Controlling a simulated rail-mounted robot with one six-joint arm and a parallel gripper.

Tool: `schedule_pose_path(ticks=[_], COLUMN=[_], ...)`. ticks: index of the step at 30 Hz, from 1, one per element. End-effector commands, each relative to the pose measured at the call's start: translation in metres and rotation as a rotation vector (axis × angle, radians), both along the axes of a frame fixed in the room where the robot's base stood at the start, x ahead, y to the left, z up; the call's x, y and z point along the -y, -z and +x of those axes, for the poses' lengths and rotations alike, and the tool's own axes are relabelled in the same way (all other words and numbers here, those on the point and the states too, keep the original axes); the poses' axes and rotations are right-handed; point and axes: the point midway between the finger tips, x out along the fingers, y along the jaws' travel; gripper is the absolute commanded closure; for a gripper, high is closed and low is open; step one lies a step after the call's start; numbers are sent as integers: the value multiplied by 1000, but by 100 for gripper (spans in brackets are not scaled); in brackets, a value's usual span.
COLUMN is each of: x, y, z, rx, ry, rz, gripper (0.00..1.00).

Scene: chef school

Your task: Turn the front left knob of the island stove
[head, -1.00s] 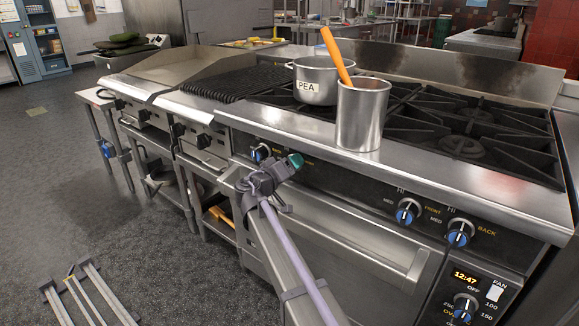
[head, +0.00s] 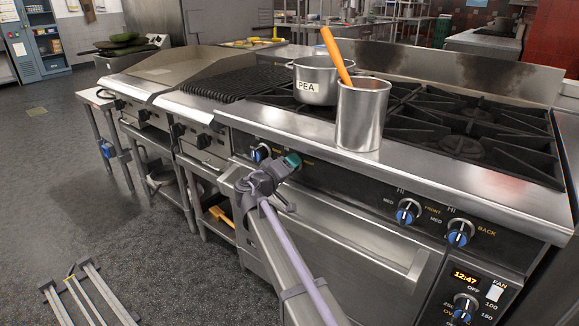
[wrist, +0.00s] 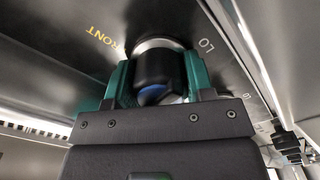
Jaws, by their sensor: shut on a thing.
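My gripper (head: 292,160) is at the stove's front panel, toward its left end in the head view. In the wrist view its two green fingers are shut on a black knob (wrist: 156,65) with a blue face, one finger on each side. The word FRONT is printed on the panel to the left of this knob and LO to the right. In the head view the held knob is hidden behind my gripper. Another blue-faced knob (head: 260,153) sits just left of my gripper.
A pot labelled PEA (head: 315,82) and a steel container (head: 361,115) with an orange-handled tool (head: 337,55) stand on the stove top. Two more blue-faced knobs, a front one (head: 408,211) and a back one (head: 460,234), are on the panel to the right. An oven handle runs below.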

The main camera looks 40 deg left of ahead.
Motion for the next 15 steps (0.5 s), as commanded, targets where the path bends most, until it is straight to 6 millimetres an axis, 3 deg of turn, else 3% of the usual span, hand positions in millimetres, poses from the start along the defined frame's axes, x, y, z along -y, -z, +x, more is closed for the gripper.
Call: schedule_pose_path(ticks=[15], x=[0], y=[0], z=[0], rx=[-1], ry=[1], rz=[-470], gripper=[75])
